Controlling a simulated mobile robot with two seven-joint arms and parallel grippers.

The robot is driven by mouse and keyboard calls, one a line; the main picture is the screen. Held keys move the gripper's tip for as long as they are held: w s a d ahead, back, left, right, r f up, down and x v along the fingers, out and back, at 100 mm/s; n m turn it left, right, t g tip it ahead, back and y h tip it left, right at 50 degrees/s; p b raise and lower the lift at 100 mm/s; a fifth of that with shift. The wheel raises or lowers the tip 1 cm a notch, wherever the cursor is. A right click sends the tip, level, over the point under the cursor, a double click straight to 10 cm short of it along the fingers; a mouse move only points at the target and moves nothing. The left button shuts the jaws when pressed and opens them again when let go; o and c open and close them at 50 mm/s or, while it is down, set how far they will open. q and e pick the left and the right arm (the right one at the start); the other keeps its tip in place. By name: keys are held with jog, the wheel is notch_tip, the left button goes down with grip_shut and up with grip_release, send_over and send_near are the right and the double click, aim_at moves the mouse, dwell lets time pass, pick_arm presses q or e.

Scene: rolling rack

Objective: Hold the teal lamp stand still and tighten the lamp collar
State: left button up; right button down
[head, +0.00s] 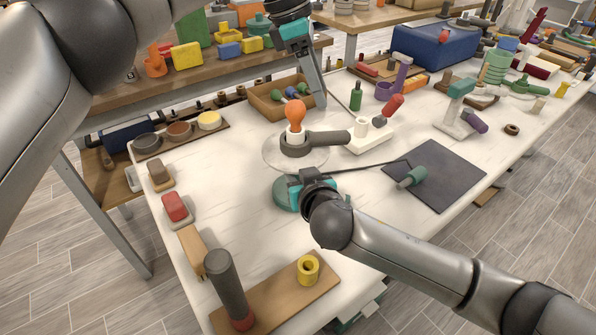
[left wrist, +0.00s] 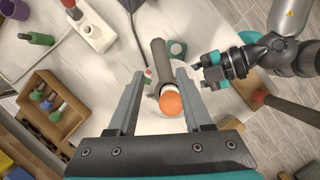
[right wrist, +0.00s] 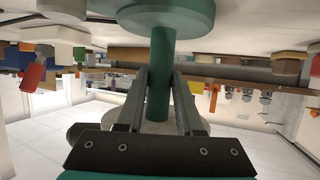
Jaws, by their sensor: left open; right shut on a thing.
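The teal lamp stand has a round base (head: 283,194) on the white table, and its teal post (right wrist: 161,75) shows in the right wrist view. My right gripper (head: 307,184) is shut on the post, a finger on each side. On top are a pale round shade (head: 275,156), a dark grey lamp collar (head: 294,146) with a handle (head: 328,137) pointing right, and an orange bulb (head: 295,112). My left gripper (head: 318,95) is open and empty above the lamp. In the left wrist view the collar handle (left wrist: 159,60) and bulb (left wrist: 171,104) appear between and beyond its fingers.
A wooden box (head: 268,98) with knobbed tools stands behind the lamp. A white block holding a red-handled tool (head: 372,135) is close to the handle's end. A dark mat (head: 445,180) lies right, and a board with a yellow ring (head: 308,268) is in front.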

dwell(0.4)
pick_arm(q)
jog(key=shift+c, duration=1.2)
jog(key=shift+d+m, duration=0.15)
jog(key=shift+m, duration=0.25)
jog(key=shift+c, duration=0.7)
jog(key=m, duration=0.1)
jog(key=m+y, duration=0.1)
jog(key=m, duration=0.1)
jog(key=d+m+t, duration=0.1)
jog(key=shift+w+r+m+y, duration=0.1)
jog(key=shift+w+m+y, duration=0.2)
grip_shut()
jog(key=w+d+f+m+t+y, duration=0.2)
jog(key=w+f+m+t, duration=0.1)
jog(key=f+m, duration=0.4)
jog(key=w+m, duration=0.1)
jog(key=m, duration=0.2)
jog(key=shift+w+f+m+y, duration=0.15)
jog(key=shift+w+m+y, duration=0.15)
jog(key=shift+w+y, duration=0.1)
